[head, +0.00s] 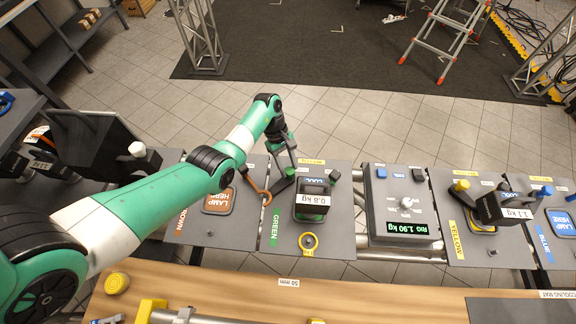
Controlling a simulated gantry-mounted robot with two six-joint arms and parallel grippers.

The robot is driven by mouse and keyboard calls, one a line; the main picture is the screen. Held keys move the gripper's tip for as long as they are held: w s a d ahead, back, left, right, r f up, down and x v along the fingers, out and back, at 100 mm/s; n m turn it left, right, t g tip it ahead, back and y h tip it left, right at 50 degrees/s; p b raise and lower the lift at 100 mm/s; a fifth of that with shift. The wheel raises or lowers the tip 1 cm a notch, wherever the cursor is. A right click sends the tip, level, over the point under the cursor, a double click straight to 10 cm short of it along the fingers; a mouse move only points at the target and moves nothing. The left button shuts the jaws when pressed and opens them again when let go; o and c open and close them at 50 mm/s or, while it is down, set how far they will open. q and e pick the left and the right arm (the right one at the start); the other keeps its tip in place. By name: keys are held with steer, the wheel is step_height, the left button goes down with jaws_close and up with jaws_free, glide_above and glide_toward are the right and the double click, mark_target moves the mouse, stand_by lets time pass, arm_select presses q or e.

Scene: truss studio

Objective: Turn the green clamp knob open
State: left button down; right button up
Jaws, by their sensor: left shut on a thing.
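The green plate (285,240), with a green label, lies in the row of plates at the centre of the head view. A dark block labelled 0.8 kg (313,200) stands on it. My left gripper (288,170) reaches down at the plate's back left corner, beside the block. It is shut on the green clamp knob, which the fingers mostly hide; I cannot tell how far the knob is turned. My right gripper is not in view.
A brown hook-like loop (257,190) lies just left of my gripper. The yellow plate (463,248) holds a 1.1 kg block (500,209). A wooden bench (240,292) runs along the front.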

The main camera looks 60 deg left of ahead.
arm_select(q)
steer(key=shift+c, duration=1.9)
jaws_free()
steer(key=p+v, duration=0.1)
steer(key=v, duration=1)
steer(key=shift+r+p, duration=0.3)
steer(key=shift+p, duration=0.1)
